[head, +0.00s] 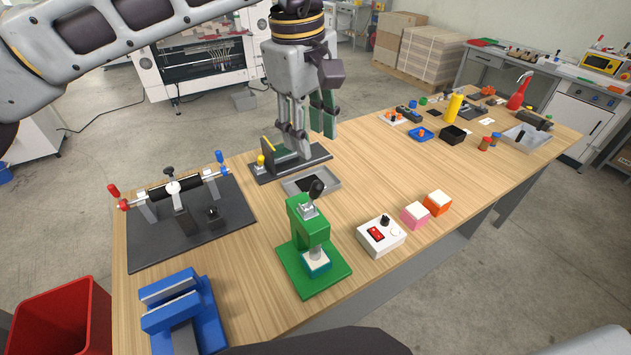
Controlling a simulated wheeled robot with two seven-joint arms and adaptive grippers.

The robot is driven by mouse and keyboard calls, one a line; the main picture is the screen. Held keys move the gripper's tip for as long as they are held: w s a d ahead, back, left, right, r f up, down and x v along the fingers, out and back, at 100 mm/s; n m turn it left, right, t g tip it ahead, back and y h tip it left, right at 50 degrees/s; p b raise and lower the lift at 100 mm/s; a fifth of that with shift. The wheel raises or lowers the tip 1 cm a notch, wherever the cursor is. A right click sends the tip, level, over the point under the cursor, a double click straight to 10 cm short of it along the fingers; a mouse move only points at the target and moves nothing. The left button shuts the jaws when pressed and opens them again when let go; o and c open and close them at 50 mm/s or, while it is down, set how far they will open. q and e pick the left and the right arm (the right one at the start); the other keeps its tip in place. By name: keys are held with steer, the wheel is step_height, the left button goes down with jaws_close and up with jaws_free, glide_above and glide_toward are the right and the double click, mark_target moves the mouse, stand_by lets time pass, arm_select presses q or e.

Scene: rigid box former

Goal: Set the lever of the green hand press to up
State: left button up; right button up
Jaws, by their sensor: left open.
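The green hand press (318,232) stands upright on its green base plate near the front edge of the wooden table. Its lever has a black knob (316,188) that shows just above the press head, beside a grey metal bracket; the lever's exact angle is hard to tell. A white and teal block (316,262) sits under the head. My left gripper (312,132) points down, open and empty, behind and above the press, apart from the lever. My right gripper is not in view.
A grey tray (328,186) and a dark plate with an upright piece lie behind the press. A white switch box (381,236) and pink (415,215) and orange (437,203) blocks are to its right. A black fixture (188,225) and blue vise (183,312) stand left.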

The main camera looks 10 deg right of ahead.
mark_target(316, 180)
arm_select(q)
steer(key=f, duration=0.4)
steer(key=f+p, duration=0.1)
steer(key=f, duration=0.3)
steer(key=d+f+p, duration=0.1)
steer(key=f, duration=0.3)
steer(key=shift+w+f, duration=0.2)
steer(key=shift+w, duration=0.15)
steer(key=shift+d+f, duration=0.1)
steer(key=shift+f, duration=0.55)
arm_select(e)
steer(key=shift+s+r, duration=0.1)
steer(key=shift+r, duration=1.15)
arm_select(q)
jaws_close()
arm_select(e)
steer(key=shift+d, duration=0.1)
